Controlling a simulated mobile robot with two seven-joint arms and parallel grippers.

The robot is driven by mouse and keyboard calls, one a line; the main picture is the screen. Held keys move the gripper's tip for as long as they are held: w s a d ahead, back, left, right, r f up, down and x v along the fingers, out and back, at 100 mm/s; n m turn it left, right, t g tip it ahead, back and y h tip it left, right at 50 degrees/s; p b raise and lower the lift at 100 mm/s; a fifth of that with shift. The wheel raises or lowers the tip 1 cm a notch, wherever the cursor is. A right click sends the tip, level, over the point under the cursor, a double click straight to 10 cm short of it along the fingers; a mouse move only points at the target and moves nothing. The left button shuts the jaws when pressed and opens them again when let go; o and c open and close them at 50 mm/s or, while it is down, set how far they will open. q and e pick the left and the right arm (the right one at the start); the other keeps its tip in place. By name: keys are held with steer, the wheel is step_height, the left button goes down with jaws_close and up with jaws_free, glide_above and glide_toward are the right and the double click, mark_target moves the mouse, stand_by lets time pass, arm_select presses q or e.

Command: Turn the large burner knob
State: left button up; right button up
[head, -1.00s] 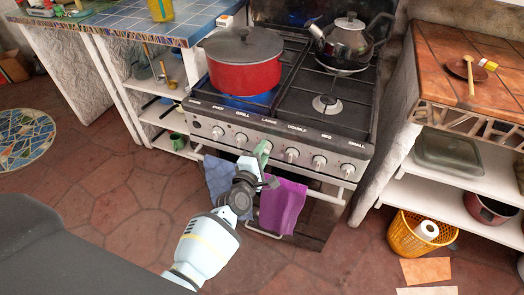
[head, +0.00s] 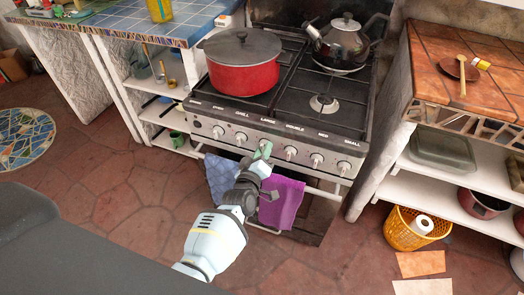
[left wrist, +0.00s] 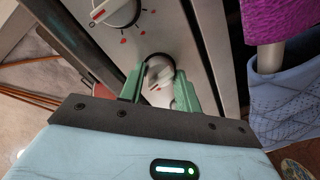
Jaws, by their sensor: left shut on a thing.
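The stove's front panel (head: 228,131) carries a row of knobs under printed labels. My left gripper (head: 262,151) is at the large burner knob, under the "LARGE" label, and mostly hides it in the head view. In the left wrist view, the two green fingers of my left gripper (left wrist: 160,86) stand on either side of the large burner knob (left wrist: 159,72), shut on it. The knob is white with a dark rim and a red mark. My right gripper is not in view.
A red pot (head: 243,78) with a grey lid stands on the left of the hob, a kettle (head: 345,40) at the back. Blue (head: 221,180) and purple (head: 281,203) towels hang on the oven rail below the knobs. Another knob (left wrist: 113,11) is close by.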

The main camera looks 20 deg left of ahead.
arm_select(q)
steer(key=shift+m, duration=1.2)
steer(key=o, duration=1)
steer(key=s+p, duration=0.1)
steer(key=s, duration=0.6)
steer(key=shift+s+d+r, duration=0.1)
steer(key=shift+s+r, duration=0.05)
steer(key=shift+s, duration=0.25)
steer(key=shift+s, duration=0.1)
